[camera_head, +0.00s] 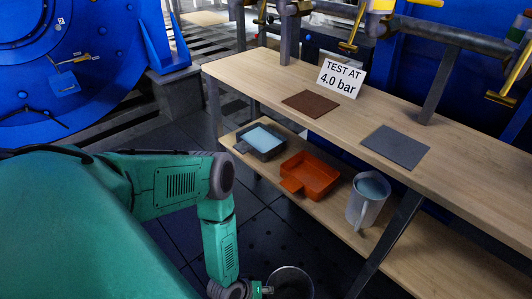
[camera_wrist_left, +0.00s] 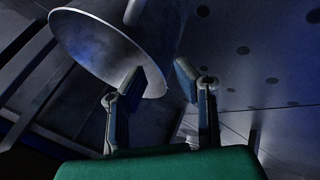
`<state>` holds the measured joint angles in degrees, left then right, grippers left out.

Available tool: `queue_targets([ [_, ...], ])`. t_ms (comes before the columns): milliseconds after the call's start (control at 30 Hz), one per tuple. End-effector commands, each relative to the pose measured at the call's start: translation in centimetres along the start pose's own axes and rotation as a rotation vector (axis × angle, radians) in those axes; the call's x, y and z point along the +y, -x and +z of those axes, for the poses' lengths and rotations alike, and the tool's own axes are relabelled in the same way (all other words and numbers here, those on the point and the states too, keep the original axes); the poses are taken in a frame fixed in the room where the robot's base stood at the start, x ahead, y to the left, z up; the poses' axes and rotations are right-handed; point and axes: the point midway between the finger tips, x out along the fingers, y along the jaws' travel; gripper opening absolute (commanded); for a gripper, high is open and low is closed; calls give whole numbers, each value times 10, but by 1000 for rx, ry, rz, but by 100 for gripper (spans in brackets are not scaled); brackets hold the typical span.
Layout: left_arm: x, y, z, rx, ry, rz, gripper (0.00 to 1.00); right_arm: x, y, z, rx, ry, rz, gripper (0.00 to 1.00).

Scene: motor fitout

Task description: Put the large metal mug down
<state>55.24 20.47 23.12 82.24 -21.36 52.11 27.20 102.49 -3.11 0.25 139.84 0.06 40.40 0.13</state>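A large metal mug (camera_head: 291,281) shows at the bottom edge of the head view, cut off, with its round rim facing up. In the left wrist view the metal mug (camera_wrist_left: 90,40) fills the upper left, its round end towards the camera. My left gripper (camera_head: 266,290) is beside the mug's left side in the head view. In the left wrist view the fingertips of my left gripper (camera_wrist_left: 160,78) stand apart, one in front of the round end and one past its edge. Whether they clamp the mug is unclear. My right gripper is not in view.
A wooden bench holds a brown mat (camera_head: 311,104), a grey mat (camera_head: 396,146) and a sign (camera_head: 341,78). Its lower shelf (camera_head: 335,222) carries a blue-filled dark tray (camera_head: 262,141), an orange tray (camera_head: 312,174) and a grey jug (camera_head: 362,211). A slanted leg (camera_head: 392,240) stands in front.

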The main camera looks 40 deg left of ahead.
Motion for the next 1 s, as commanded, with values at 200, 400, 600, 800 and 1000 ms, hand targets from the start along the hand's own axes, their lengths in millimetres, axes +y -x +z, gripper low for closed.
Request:
queue_targets([
  [200, 4, 49, -2, 0, 0, -3, 27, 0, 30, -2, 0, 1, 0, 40],
  [400, 3, 88, -2, 1, -1, -2, 27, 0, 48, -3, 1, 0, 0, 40],
  [600, 2, 108, -1, 0, -1, 0, 27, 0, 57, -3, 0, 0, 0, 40],
  [800, 37, 121, 9, -74, -67, 0, 27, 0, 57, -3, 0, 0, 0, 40],
  [1000, 94, 174, 20, -259, -310, -57, 27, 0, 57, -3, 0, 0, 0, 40],
])
